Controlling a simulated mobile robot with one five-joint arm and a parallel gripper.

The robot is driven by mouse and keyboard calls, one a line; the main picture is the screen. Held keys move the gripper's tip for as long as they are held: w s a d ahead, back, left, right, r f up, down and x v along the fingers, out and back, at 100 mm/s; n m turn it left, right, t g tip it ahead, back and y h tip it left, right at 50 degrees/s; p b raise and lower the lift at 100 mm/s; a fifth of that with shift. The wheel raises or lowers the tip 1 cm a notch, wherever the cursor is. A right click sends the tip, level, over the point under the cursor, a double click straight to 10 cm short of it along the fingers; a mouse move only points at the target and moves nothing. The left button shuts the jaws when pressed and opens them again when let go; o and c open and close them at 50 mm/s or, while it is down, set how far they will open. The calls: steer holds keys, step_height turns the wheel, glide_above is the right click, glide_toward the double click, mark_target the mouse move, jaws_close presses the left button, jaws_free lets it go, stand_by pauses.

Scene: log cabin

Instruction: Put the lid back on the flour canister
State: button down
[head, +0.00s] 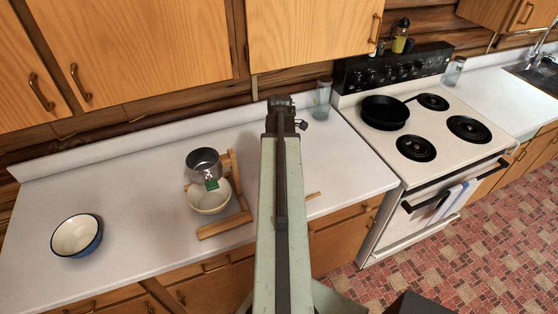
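I cannot pick out a flour canister or a loose lid with certainty. A clear glass jar (322,97) stands upright at the back of the counter, just right of my gripper; I cannot tell whether it is covered. An open grey metal vessel (204,162) with a green tag appears above or behind a cream bowl (208,198), left of my arm. My gripper (282,102) is at the far end of my arm, over the back of the counter. It is small and dark, and its fingers and any held thing cannot be made out. My arm hides part of the counter.
A wooden stand (238,198) is beside the cream bowl. A blue-rimmed bowl (77,236) sits at left. The stove (388,150) at right carries a black pan (384,112). Upper cabinets (312,35) overhang the counter (130,190), whose left middle is clear.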

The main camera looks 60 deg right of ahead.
steer(key=c, duration=0.6)
jaws_free()
step_height(320, 180, up, 7)
steer(key=p, duration=0.7)
steer(key=shift+s+r, duration=0.1)
jaws_close()
stand_by(1.3)
steer(key=shift+f, duration=0.3)
steer(key=shift+f+b, duration=2)
steer(key=shift+b, duration=0.25)
